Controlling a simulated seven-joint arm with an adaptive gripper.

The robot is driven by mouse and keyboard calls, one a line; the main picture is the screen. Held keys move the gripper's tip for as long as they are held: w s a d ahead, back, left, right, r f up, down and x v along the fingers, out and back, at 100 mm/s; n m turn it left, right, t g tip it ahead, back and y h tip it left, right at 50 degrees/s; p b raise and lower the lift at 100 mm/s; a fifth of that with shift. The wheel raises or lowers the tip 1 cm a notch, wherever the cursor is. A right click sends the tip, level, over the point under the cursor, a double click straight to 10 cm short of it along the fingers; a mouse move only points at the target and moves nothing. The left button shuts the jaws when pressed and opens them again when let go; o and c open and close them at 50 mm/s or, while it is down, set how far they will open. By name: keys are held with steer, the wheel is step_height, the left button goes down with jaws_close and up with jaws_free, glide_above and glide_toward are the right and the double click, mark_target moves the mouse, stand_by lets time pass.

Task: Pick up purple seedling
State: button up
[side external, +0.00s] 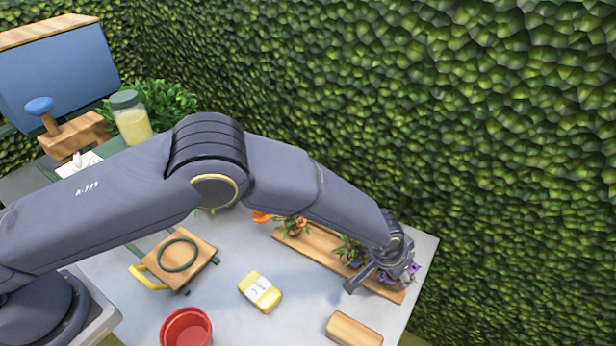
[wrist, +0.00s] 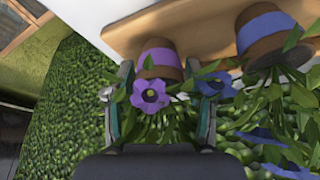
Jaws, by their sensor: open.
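The purple seedling (wrist: 150,95) shows in the wrist view, with a purple flower and green leaves in a brown pot with a purple band (wrist: 158,57). My gripper (wrist: 163,88) is open, with one finger on each side of the purple plant. I cannot tell whether the fingers touch it. In the side view, my gripper (side external: 379,277) is low over the right end of a wooden board (side external: 323,243), and purple petals (side external: 413,268) show beside it. The gripper hides most of that plant and its pot there.
A blue-flowered seedling (wrist: 265,30) stands close on the right in the wrist view. An orange-flowered plant (side external: 293,226) is at the board's left. A yellow-and-white block (side external: 261,291), red pot (side external: 187,329) and wooden block (side external: 354,329) are nearer the front. A hedge (side external: 480,130) rises behind.

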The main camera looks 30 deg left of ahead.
steer(key=shift+c, duration=0.4)
steer(key=c, duration=0.7)
steer(key=shift+c, duration=0.2)
steer(key=shift+r, duration=0.15)
